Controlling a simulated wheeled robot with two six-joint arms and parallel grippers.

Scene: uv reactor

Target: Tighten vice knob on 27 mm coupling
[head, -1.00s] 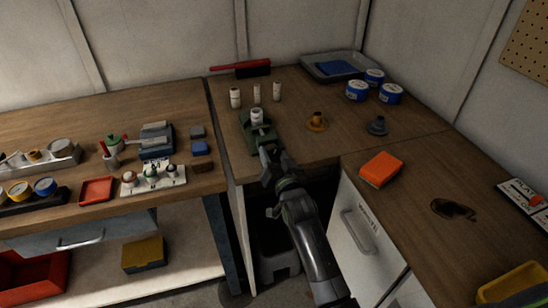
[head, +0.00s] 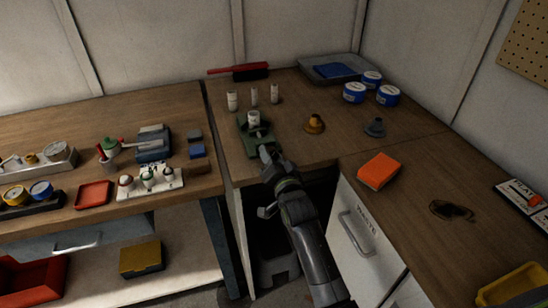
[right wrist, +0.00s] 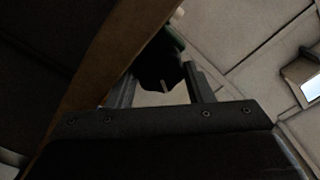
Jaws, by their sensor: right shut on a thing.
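The green vice (head: 250,147) stands at the front edge of the back bench, with a white coupling (head: 254,118) upright in it. My right gripper (head: 267,153) is at the front end of the vice and shut on its knob, which my gripper mostly hides in the head view. In the right wrist view a dark shape that looks like the knob (right wrist: 160,62) lies between the two fingers (right wrist: 160,88). The coupling cannot be made out there. My left gripper is not in view.
Several white fittings (head: 254,96) stand behind the vice. A brass flanged part (head: 314,124) and a grey one (head: 374,127) stand to its right. An orange block (head: 379,170) lies on the right bench. A blue block (head: 197,151) lies to the left.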

